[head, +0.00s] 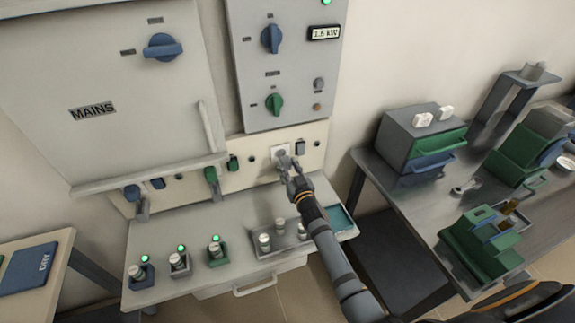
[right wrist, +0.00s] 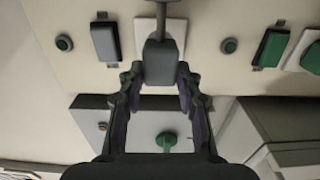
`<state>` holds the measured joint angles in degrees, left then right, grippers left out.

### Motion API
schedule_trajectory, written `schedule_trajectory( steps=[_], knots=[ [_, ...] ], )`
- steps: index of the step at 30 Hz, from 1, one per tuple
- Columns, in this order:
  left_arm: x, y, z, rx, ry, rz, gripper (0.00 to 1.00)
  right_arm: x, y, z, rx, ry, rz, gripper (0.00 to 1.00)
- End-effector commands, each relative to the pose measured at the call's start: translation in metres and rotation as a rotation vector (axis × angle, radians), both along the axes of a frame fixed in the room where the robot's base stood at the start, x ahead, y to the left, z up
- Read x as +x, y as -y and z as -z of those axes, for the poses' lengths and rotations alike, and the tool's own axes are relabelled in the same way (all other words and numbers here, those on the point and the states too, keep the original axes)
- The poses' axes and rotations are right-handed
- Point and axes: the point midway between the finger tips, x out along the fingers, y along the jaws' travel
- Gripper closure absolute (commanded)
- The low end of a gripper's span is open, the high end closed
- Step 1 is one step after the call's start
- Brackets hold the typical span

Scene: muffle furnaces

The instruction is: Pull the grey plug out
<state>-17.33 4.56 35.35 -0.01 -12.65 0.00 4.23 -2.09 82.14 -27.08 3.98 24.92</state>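The grey plug (right wrist: 160,62) sits in a white wall socket (right wrist: 148,26). In the head view the socket (head: 281,152) is on the cream strip below the panels, and the plug is mostly hidden behind my gripper. My right gripper (head: 290,168) reaches up to the socket. In the right wrist view my right gripper's fingertips (right wrist: 160,72) stand on both sides of the plug, very close to it. I cannot tell whether they press on it. My left gripper is not in view.
Other switches and plugs line the strip, including a green one (head: 211,174). The bench (head: 205,215) below holds several lit stands and a metal tray (head: 262,252). A mains panel (head: 110,80) is at the left. A side table (head: 410,200) with drawers and green devices is at the right.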

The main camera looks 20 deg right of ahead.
Motion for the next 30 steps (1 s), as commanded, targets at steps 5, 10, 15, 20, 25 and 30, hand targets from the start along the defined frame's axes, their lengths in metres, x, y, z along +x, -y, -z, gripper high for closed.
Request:
schedule_trajectory(
  steps=[5,10,15,20,25,30],
  knots=[
    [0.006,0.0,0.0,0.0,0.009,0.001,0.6,0.0,0.0,0.001,0.0,-0.001,0.0,0.43],
    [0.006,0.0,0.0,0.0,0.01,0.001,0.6,0.0,0.0,0.0,0.0,0.0,0.0,0.43],
    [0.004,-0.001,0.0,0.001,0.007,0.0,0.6,-0.006,0.0,0.001,0.001,-0.001,0.0,0.43],
    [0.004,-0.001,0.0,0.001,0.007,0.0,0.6,-0.037,0.001,0.002,0.0,-0.004,0.001,0.43],
    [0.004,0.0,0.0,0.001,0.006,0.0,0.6,-0.079,0.003,0.002,0.0,-0.004,0.001,0.43],
    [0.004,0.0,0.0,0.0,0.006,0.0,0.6,-0.109,0.004,0.001,0.001,-0.002,0.0,0.43]
  ],
)
